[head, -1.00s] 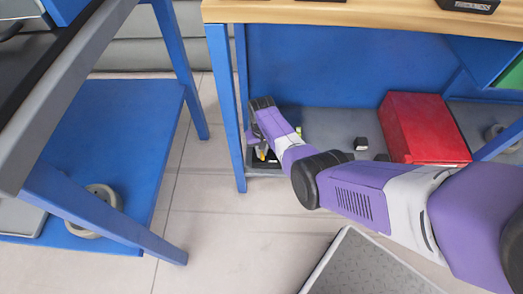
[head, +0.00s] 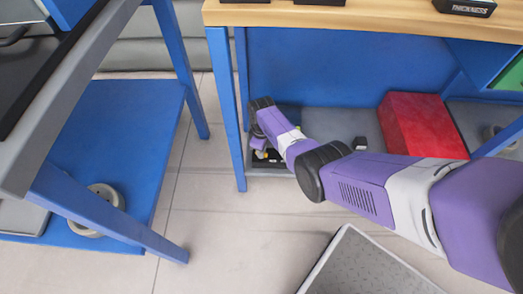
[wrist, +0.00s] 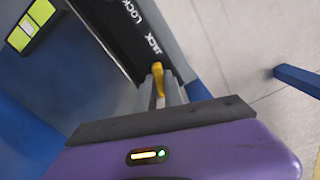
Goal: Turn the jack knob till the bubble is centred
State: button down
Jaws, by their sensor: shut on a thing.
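The yellow jack knob (wrist: 158,80) shows in the wrist view beside the word JACK on a black panel (wrist: 122,28). My gripper (wrist: 160,92) is shut on the knob, with a finger on each side of it. Most of the knob is hidden between the fingers. The yellow-green bubble vial (wrist: 30,25) is at the upper left of the wrist view, with dark marks across it. I cannot tell exactly where its bubble sits. In the head view my gripper (head: 260,146) reaches down to the low shelf by the blue table leg.
A red box (head: 420,125) and a small black block (head: 360,143) stand on the grey shelf (head: 325,122) right of my gripper. The blue table leg (head: 226,110) is close on the left. A wooden tabletop (head: 350,16) lies above.

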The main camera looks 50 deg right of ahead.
jog(key=shift+n, duration=1.7)
jog(key=c, duration=1.4)
grip_release()
jog(key=shift+c, duration=0.2)
jog(key=shift+r, duration=0.1)
notch_tip(320, 180, up, 8)
jog(key=p, duration=0.4)
jog(key=shift+f+p, duration=0.2)
jog(key=shift+p, duration=0.15)
